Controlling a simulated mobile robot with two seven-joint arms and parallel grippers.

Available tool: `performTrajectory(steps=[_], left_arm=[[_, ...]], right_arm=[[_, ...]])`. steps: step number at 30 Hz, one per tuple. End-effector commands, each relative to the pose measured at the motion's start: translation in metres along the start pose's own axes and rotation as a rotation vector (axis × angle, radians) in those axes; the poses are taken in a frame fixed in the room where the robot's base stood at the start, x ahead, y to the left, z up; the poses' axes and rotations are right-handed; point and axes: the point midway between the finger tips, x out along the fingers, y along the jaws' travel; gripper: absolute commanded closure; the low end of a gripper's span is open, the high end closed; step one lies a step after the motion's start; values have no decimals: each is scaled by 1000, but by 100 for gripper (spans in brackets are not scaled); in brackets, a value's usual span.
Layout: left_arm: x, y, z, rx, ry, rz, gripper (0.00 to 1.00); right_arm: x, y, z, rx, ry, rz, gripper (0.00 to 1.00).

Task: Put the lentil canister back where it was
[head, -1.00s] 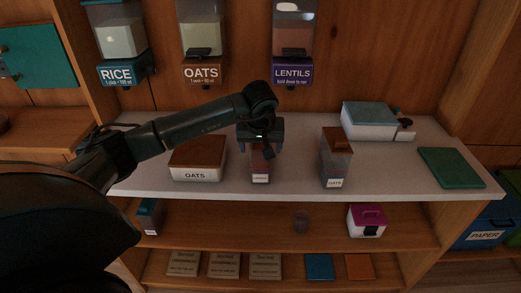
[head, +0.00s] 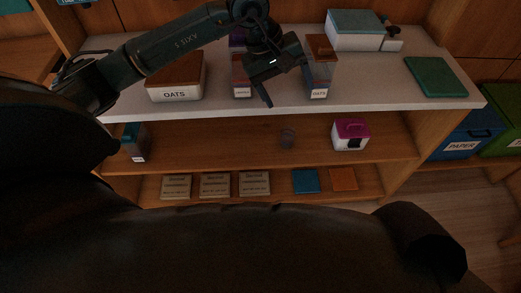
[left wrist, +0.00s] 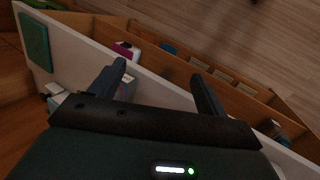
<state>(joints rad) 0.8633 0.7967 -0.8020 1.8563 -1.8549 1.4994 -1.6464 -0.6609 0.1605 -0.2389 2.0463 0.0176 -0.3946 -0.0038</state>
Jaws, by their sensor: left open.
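A small clear canister (head: 241,82) with reddish-brown contents and a white label, probably the lentil one, stands upright on the white counter; its label is too small to read surely. A second canister (head: 319,82) with a brown lid and an OATS label stands to its right. My left gripper (head: 285,88) is open and empty, tilted, in front of the gap between the two canisters. It partly covers the oats canister's left side. In the left wrist view its fingers (left wrist: 160,72) are spread with nothing between them. My right gripper is not in view.
A wide OATS box (head: 177,92) stands left on the counter (head: 400,88). A pale teal-lidded box (head: 354,40) and green board (head: 435,77) are at the right. The counter's front middle is clear.

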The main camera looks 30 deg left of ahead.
Motion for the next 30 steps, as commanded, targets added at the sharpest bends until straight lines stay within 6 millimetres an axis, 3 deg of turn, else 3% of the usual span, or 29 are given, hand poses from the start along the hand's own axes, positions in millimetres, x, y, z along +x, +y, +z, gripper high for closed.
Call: performTrajectory(steps=[1, 3, 6, 7, 9, 11, 13, 15, 16, 18, 20, 21, 24, 27, 30], left_arm=[[28, 12, 48, -126, -203, 101, 24], [40, 34, 103, -354, -479, 229, 24], [34, 62, 156, -754, -881, 347, 24], [29, 69, 164, -887, -1003, 368, 24], [18, 80, 170, -1218, -1281, 392, 24], [12, 83, 163, -1520, -1515, 385, 24], [15, 75, 142, -1892, -1780, 350, 24], [31, 53, 118, -2278, -2035, 282, 24], [41, 39, 108, 2269, 1986, -227, 24], [72, 0, 92, 1984, 1661, -99, 24], [102, -39, 89, 1746, 1415, -22, 24], [120, -65, 92, 1599, 1270, 16, 24], [154, -117, 110, 1303, 999, 71, 24], [173, -148, 127, 1122, 842, 94, 24], [181, -161, 136, 1043, 773, 102, 24]], right_arm=[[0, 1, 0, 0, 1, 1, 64], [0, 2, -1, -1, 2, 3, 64], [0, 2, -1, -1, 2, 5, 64], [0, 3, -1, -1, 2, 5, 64], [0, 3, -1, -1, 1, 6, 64], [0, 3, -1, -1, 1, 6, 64], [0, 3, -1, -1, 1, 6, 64], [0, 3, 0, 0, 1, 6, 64], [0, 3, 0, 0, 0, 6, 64], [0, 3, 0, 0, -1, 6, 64], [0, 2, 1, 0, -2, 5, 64], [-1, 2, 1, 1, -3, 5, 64], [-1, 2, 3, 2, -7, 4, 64], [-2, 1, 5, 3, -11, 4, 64], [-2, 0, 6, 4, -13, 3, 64]])
